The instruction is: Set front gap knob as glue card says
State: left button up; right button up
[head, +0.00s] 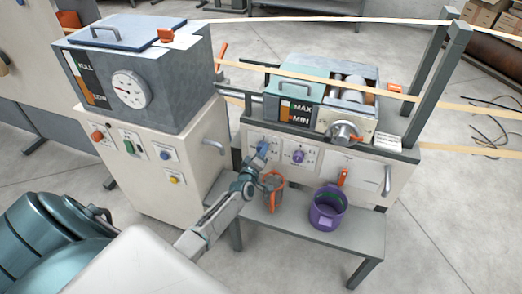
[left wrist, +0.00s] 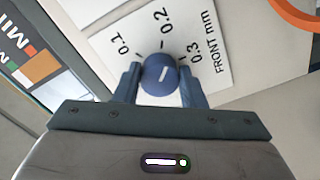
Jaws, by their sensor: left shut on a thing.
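The front gap knob (left wrist: 158,76) is round and blue with a white pointer line. It sits on a white plate marked 0.1, 0.2, 0.3 and FRONT mm (left wrist: 208,60). Its pointer appears to lean between the 0.2 and 0.3 marks. My left gripper (left wrist: 160,84) is shut on this knob, one finger on each side. In the head view the left gripper (head: 259,157) reaches the left dial on the front of the cream glue unit (head: 318,168). A small white card (head: 386,142) stands at that unit's right; its text is too small to read. My right gripper is not in view.
A similar purple knob (head: 298,157) is just right of the gripped one. A control cabinet (head: 150,150) is on the left. Paper strips (head: 450,106) cross above the unit.

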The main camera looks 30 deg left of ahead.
pick_arm(q)
jog(key=shift+f+m+p, duration=0.2)
jog(key=shift+m+p, duration=1.65)
jog(key=shift+m, duration=2.45)
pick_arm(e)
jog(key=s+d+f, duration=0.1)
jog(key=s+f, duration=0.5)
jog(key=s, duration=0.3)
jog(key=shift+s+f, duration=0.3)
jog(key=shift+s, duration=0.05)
pick_arm(q)
jog(key=shift+a, duration=0.1)
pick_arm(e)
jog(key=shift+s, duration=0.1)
pick_arm(q)
jog(key=o, duration=1)
jog(key=shift+s, duration=0.1)
jog(key=p+v, duration=0.1)
jog(key=v, duration=0.9)
jog(key=shift+s, duration=0.3)
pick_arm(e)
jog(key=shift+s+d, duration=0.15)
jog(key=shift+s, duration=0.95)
